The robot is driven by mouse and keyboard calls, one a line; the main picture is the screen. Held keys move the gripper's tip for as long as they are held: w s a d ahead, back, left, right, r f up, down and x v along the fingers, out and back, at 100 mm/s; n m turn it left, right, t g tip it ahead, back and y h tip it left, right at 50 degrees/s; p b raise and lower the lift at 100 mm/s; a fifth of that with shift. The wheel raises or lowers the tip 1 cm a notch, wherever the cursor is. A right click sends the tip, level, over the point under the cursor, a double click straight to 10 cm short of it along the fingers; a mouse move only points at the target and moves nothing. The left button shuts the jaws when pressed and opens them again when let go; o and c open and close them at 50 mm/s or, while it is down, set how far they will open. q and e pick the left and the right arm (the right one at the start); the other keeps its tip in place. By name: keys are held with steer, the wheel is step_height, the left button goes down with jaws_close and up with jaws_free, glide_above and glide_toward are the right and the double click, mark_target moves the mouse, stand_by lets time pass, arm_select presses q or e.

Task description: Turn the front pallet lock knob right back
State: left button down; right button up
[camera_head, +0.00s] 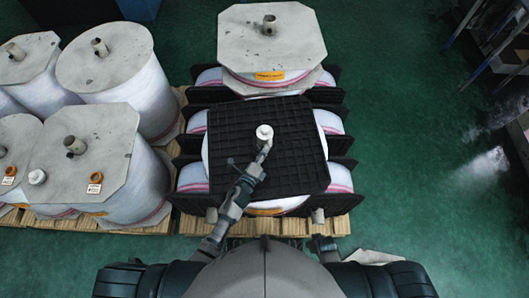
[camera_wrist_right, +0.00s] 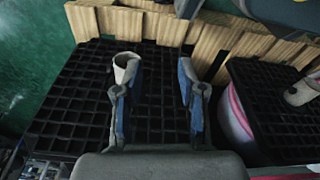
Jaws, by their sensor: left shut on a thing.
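A black gridded pallet (camera_head: 235,165) lies on top of the front film stack, with a small pale round knob (camera_head: 265,132) standing near its middle. My left gripper (camera_head: 264,147) reaches up from the lower left and is shut on this knob; the fingertips are small here and partly hide its lower side. My right gripper (camera_wrist_right: 157,88) shows in the right wrist view with its two blue-padded fingers apart and nothing between them. A pale, hollow stub (camera_wrist_right: 124,68) stands by its left finger on a black grid; I cannot tell whether they touch.
A film roll with a grey cover (camera_head: 240,40) stands behind the pallet. Several wrapped rolls (camera_head: 150,95) stand on a wooden pallet at left. Wooden slats (camera_wrist_right: 150,24) border the grid in the wrist view. The green floor (camera_head: 400,130) at right is mostly clear.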

arm_select(q)
steer(key=shift+a+f+n+b, duration=0.15)
steer(key=shift+n+b, duration=0.25)
arm_select(e)
steer(key=shift+w+r, duration=0.3)
steer(key=shift+r, duration=0.45)
steer(key=shift+w+r, duration=0.25)
steer(key=shift+r, duration=0.45)
arm_select(q)
steer(key=c, duration=1.1)
jaws_free()
steer(key=shift+o, duration=1)
arm_select(e)
steer(key=shift+a, duration=0.15)
arm_select(q)
steer(key=shift+a, duration=0.1)
steer(key=v, duration=1.2)
steer(key=shift+f, duration=0.15)
